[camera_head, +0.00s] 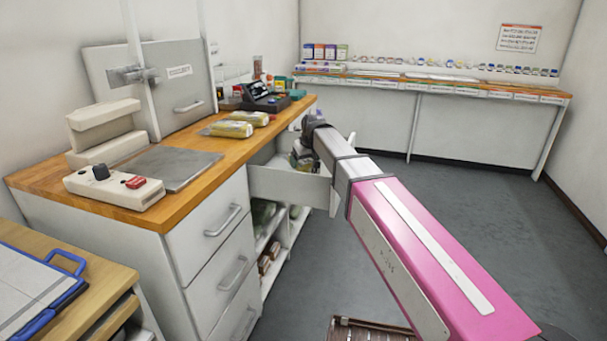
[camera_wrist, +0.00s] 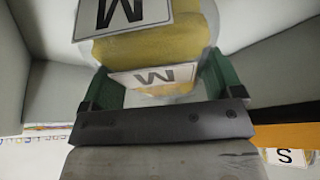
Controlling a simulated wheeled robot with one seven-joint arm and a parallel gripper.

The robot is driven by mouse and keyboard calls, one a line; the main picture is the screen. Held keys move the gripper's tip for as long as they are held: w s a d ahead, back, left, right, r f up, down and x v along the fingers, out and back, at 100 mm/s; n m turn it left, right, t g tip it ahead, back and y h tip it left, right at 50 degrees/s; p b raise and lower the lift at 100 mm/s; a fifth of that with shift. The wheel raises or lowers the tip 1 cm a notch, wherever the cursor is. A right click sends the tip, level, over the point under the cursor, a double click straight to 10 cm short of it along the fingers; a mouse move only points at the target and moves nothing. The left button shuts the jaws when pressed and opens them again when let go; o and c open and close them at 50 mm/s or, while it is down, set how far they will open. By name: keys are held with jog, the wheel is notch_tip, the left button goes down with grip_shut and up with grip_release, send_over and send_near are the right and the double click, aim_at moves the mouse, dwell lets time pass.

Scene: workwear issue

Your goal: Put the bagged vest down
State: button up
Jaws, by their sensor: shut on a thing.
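My gripper (camera_wrist: 158,70) has green fingers and is shut on a clear-bagged yellow vest (camera_wrist: 150,48) in the wrist view. Two white labels marked M show there; I cannot tell if both are on the held bag or one is on another bag beyond. In the head view my gripper (camera_head: 306,143) is beside the wooden counter (camera_head: 215,150), over an open grey drawer (camera_head: 278,184). The held bag is mostly hidden there by my arm. I cannot tell whether it touches the drawer bottom.
Yellow bagged vests (camera_head: 230,129) lie on the counter; one marked S (camera_wrist: 285,157) shows in the wrist view. A dark device (camera_head: 262,92) stands behind them. A grey plate (camera_head: 170,167) and switch box (camera_head: 114,187) are nearer. Open shelves (camera_head: 268,250) sit below. The floor to the right is clear.

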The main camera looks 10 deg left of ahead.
jog(key=shift+f, duration=2.6)
jog(key=shift+f, duration=0.1)
jog(key=o, duration=0.8)
jog(key=shift+o, duration=0.2)
jog(key=v, duration=1.2)
